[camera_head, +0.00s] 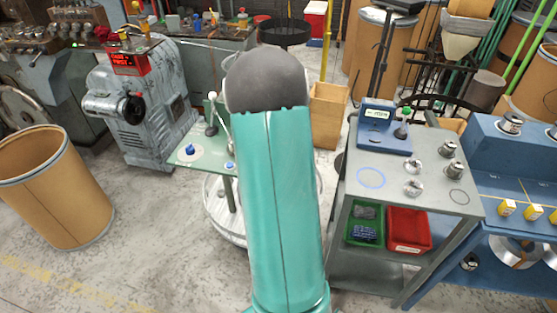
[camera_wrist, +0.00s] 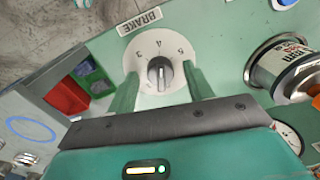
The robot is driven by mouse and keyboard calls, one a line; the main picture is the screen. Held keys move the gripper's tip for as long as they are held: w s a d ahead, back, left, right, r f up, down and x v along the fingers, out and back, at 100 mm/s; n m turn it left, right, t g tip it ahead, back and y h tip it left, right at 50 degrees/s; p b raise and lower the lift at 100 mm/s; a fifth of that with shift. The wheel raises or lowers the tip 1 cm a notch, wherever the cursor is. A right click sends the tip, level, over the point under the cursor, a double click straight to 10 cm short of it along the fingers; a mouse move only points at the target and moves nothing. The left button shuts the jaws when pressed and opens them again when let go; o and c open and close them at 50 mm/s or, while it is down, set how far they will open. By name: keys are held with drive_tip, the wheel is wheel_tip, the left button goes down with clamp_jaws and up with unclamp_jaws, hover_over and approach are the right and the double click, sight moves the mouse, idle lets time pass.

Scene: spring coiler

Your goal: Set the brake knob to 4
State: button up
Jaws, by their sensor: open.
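The brake knob (camera_wrist: 160,73) is a grey knob on a round white dial plate (camera_wrist: 170,98) with numbers around it. A BRAKE label (camera_wrist: 139,22) is beside the dial. A pale line runs across the knob, roughly up and down in the wrist view; I cannot tell surely which number it marks. My gripper (camera_wrist: 161,72) is open, with one green finger on each side of the knob. I cannot tell whether either finger touches it. In the head view my teal arm fills the middle, and the knob is hidden.
A silver spool (camera_wrist: 283,68) stands right of the dial in the wrist view. In the head view, a grey cart (camera_head: 410,190) with a red bin (camera_head: 409,230) and green bin (camera_head: 364,226) is at the right. A cardboard drum (camera_head: 50,185) stands on the left floor.

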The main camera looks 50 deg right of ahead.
wheel_tip(320, 180, up, 14)
drive_tip(key=shift+s+f, duration=0.15)
drive_tip(key=shift+s, duration=0.25)
idle(0.5)
drive_tip(key=w+a+r+n+t, duration=0.1)
drive_tip(key=a+r+n, duration=0.3)
drive_tip(key=a, duration=0.8)
drive_tip(key=w+a+r+n+t, duration=0.1)
drive_tip(key=a+r+n, duration=0.25)
drive_tip(key=a, duration=0.85)
drive_tip(key=s+a+n+t, duration=0.1)
drive_tip(key=s+a+n, duration=0.2)
drive_tip(key=a, duration=0.5)
drive_tip(key=s+a+n+t, duration=0.2)
drive_tip(key=s+a+n, duration=0.2)
drive_tip(key=a, duration=0.5)
drive_tip(key=shift+s, duration=1.05)
